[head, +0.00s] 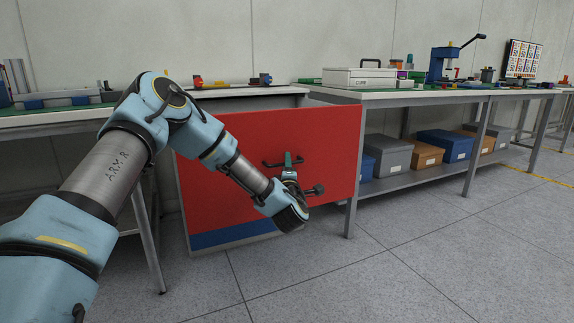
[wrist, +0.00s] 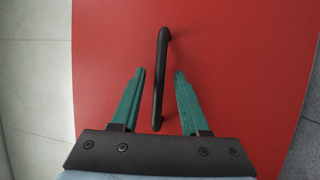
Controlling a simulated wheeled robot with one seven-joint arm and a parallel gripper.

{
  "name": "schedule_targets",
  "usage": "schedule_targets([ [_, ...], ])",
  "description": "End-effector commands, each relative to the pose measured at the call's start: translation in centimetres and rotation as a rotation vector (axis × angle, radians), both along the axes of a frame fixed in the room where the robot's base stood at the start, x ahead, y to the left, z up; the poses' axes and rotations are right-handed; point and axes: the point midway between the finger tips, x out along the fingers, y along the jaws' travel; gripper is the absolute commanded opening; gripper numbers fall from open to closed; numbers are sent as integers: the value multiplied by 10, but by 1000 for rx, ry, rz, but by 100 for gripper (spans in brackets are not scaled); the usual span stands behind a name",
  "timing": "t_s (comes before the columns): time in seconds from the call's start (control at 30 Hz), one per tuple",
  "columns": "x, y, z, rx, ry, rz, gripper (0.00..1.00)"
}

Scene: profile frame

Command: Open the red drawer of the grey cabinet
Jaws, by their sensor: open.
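The grey cabinet (head: 184,210) has a wide red drawer, whose front (head: 235,135) stands forward of the body; part of its grey side and inside shows behind the top edge. A blue front (head: 232,233) sits lower and further back. The drawer's black bar handle (head: 268,163) is partly hidden by my gripper (head: 289,160) in the head view. In the wrist view, the handle (wrist: 161,75) runs between the two green fingers of my gripper (wrist: 160,73). The fingers are apart, one on each side, with the left one closer to the bar. Neither is clamped on it.
A workbench (head: 430,97) to the right holds a white case (head: 358,77) and a blue press (head: 440,66). Several boxes sit on its lower shelf (head: 430,172). Another bench (head: 60,119) stands left. The floor (head: 400,260) in front is clear.

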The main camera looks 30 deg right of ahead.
Motion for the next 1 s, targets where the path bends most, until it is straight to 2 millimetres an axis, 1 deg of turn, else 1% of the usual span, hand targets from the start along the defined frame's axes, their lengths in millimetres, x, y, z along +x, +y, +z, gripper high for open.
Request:
schedule_targets([
  [0.3,-51,29,-10,4,4,-3,45],
  [0.5,-77,43,-15,3,2,-3,45],
  [0.7,-86,49,-17,2,1,-2,45],
  [1.0,-86,49,-17,1,1,-1,45],
])
